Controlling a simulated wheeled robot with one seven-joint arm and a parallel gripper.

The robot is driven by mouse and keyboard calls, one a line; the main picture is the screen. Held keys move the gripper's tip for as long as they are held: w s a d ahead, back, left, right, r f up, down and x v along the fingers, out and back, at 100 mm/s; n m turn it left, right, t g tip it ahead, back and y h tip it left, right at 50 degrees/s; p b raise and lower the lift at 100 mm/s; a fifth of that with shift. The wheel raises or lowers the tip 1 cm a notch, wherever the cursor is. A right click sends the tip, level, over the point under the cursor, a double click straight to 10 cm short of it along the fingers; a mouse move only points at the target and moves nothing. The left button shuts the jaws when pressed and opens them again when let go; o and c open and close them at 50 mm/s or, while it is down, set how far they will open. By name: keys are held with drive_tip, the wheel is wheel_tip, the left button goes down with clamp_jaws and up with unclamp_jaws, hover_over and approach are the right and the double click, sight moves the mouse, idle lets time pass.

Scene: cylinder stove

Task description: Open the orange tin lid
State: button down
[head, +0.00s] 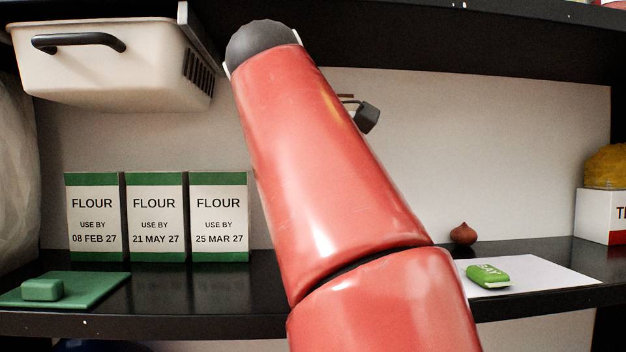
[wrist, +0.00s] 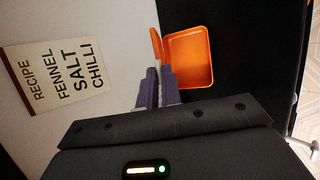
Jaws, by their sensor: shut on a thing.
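The orange tin (wrist: 190,56) shows in the wrist view with its inside uncovered. Its orange lid (wrist: 156,44) stands up along the tin's left side, seen nearly edge-on. My gripper (wrist: 158,72), with purple and grey fingers, is shut on the lid at its lower end in the picture. The fingers hide the part of the lid between them. In the head view my red arm fills the middle and hides the tin, the lid and most of my gripper.
A recipe card (wrist: 58,67) is on the pale wall beside the tin. In the head view, flour boxes (head: 156,217) and a green mat (head: 95,289) are at left under a cream bin (head: 110,65). An onion (head: 463,234) and a green packet (head: 488,275) are at right.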

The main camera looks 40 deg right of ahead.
idle(0.8)
drive_tip(key=c, duration=1.6)
unclamp_jaws()
drive_tip(key=shift+o, duration=0.2)
drive_tip(key=v, duration=0.8)
